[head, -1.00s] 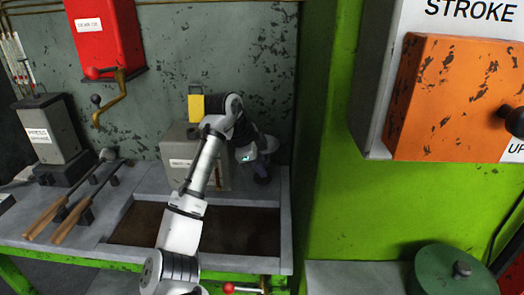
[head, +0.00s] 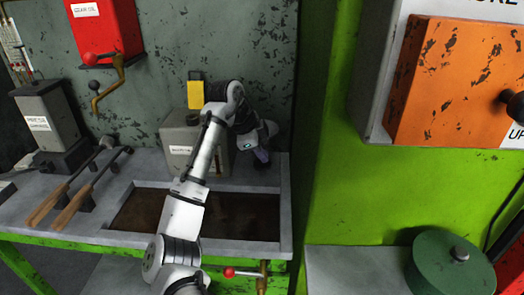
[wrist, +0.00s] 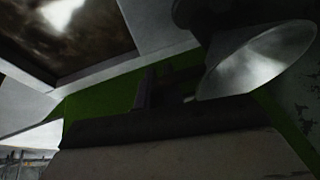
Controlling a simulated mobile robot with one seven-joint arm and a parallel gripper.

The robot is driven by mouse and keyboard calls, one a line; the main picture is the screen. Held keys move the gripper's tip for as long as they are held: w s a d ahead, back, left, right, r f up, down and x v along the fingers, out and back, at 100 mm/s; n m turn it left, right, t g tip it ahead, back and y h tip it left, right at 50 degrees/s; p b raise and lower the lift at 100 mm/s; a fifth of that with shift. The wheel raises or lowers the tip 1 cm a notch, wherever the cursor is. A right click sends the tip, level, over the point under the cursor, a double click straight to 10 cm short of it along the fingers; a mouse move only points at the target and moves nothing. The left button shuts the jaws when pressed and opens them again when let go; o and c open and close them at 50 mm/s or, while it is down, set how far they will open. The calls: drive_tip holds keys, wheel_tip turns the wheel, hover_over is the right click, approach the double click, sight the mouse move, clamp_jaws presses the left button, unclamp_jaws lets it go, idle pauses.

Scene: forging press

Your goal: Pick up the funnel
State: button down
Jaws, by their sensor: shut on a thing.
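My gripper (head: 262,160) is at the back right of the bench in the head view, right of the grey box and near the green press column. The dark fingers (wrist: 168,92) show in the wrist view, and the gripper is shut on the funnel. In the head view I cannot make out the funnel clearly.
A grey box (head: 178,157) with a yellow piece on top stands behind my arm. A sunken dark trough (head: 245,215) lies in front. Wooden-handled tools (head: 75,200) lie at the left. The green press column (head: 325,190) rises close at the right, with an orange box (head: 450,85) farther right.

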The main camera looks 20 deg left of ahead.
wheel_tip(320, 180, up, 23)
drive_tip(key=p, duration=0.4)
drive_tip(key=shift+f, duration=0.15)
idle(0.6)
